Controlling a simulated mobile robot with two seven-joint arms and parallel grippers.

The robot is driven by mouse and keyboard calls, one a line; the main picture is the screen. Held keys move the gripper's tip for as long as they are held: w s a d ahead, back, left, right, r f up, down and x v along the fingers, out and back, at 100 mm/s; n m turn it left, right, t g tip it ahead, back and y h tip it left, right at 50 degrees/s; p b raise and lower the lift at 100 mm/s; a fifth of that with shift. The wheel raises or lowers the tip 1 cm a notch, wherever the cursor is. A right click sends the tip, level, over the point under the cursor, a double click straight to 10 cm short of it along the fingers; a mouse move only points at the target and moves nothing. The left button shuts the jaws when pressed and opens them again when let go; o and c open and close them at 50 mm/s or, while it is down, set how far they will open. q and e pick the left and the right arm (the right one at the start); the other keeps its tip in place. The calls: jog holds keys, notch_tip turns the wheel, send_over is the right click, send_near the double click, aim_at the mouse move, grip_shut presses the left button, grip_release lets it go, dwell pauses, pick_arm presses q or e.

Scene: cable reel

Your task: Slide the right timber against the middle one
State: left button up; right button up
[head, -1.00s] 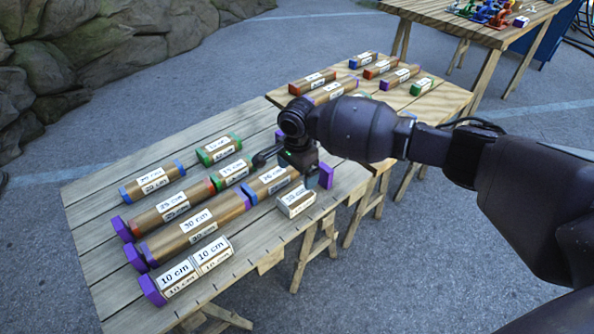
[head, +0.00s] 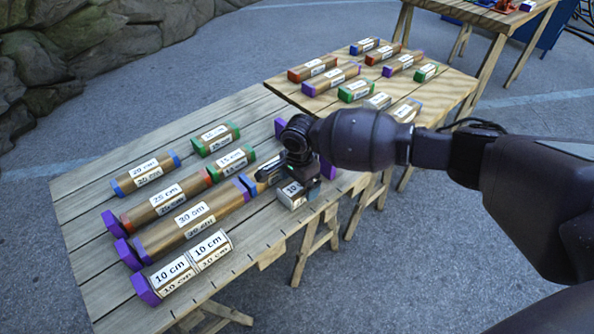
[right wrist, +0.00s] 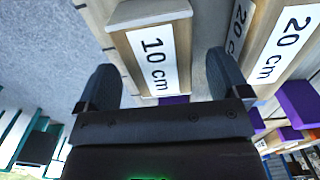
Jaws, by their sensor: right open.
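The right timber (head: 289,193) is a short wooden block with a white 10 cm label near the table's front edge. The middle timber (head: 213,251), also 10 cm, lies in the same front row to its left, with a wide gap between them. It touches the left 10 cm timber (head: 171,275), which meets a purple end stop (head: 145,290). My right gripper (head: 302,188) is over the right timber and hides part of it. In the right wrist view my right gripper (right wrist: 163,88) is open, its fingers on either side of the right timber (right wrist: 155,50). My left gripper is not in view.
Rows of labelled timbers lie behind: a 30 cm one (head: 193,219), a 25 cm one (head: 165,202) and a 20 cm one (head: 147,172). A purple block (head: 327,168) stands by the gripper. A second table (head: 445,105) holds more timbers. The front-row gap is bare.

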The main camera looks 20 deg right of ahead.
jog(key=shift+f+b, duration=0.35)
jog(key=shift+f, duration=0.95)
jog(key=shift+c, duration=0.4)
jog(key=c, duration=1)
